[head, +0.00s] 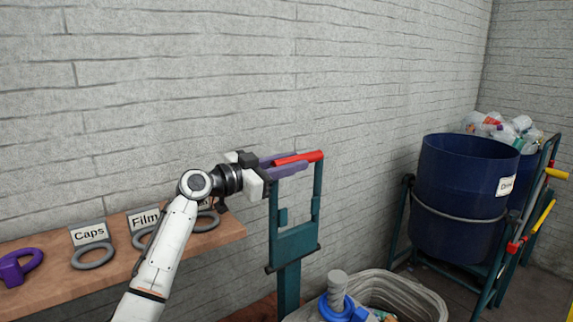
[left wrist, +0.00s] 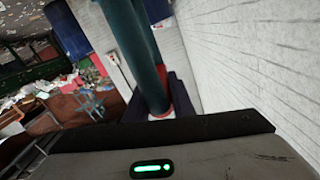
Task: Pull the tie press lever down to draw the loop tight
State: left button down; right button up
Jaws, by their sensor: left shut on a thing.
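The tie press (head: 296,243) is a teal upright frame in the middle of the head view. Its red lever bar (head: 312,156) lies across the top of the frame. My left gripper (head: 287,166) is shut on the red lever, its purple fingers along the bar from the left. In the left wrist view the teal posts (left wrist: 141,60) run down to the fingers, with a little red of the lever (left wrist: 161,115) between them. Below the press, a blue loop (head: 342,310) sits around a grey gathered bag neck (head: 338,285). Its lower part is cut off by the picture edge.
A wooden shelf (head: 50,250) on the left carries grey rings with signs "Caps" (head: 90,233) and "Film" (head: 144,219), and a purple tie (head: 18,267). A lined bin (head: 412,293) stands below right. A blue drum (head: 462,200) in a teal stand is farther right. The wall is close behind.

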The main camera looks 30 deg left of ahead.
pick_arm(q)
jog(key=s+d+f+m+b, duration=0.1)
jog(key=s+d+f+m, duration=0.1)
jog(key=d, duration=0.5)
jog(key=s+d+f+m+b, duration=0.2)
jog(key=s+d+f+m, duration=0.1)
jog(key=d, duration=0.4)
jog(key=shift+s+m, duration=0.4)
jog(key=shift+m, duration=0.3)
jog(key=c, duration=1.5)
grip_release()
jog(key=shift+c, duration=0.2)
jog(key=shift+s, duration=0.1)
